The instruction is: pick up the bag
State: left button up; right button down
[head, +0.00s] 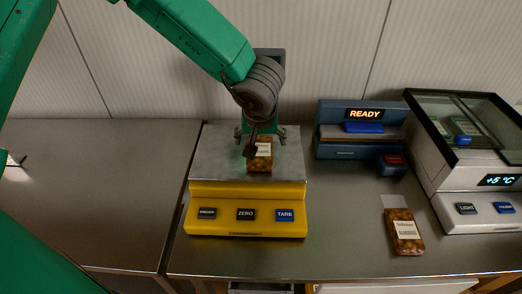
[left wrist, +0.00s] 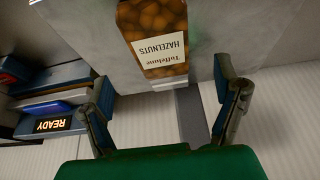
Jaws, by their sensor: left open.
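A clear bag of brown nuts (head: 259,160) with a white label lies on the steel plate of the yellow scale (head: 246,191). In the left wrist view the bag (left wrist: 154,22) reads "HAZELNUTS" and sits between the lines of the two fingers, just beyond them. My left gripper (head: 260,134) is over the scale plate at the bag's far end, and part of the bag is hidden under it. In the left wrist view the gripper (left wrist: 162,78) is open, its fingers spread on either side, with nothing held. My right gripper is not in view.
A second nut bag (head: 405,232) lies on the steel counter (head: 340,240) right of the scale. A blue device reading "READY" (head: 362,113) and a glass-topped cooler (head: 480,200) stand at the right. The counter (head: 90,190) left of the scale is mostly clear.

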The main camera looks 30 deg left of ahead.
aim_at(260, 147)
pick_arm(q)
jog(key=shift+w+a+f, duration=0.35)
jog(key=shift+a+f, duration=0.05)
jog(key=shift+f, duration=0.3)
jog(key=shift+d+x, duration=0.15)
jog(key=shift+x, duration=0.95)
jog(key=shift+d+x, duration=0.15)
jog(key=shift+x, duration=1)
jog(key=shift+w, duration=0.1)
jog(key=shift+a, duration=0.35)
jog(key=shift+d+f+p, duration=0.2)
jog(key=shift+p, duration=0.25)
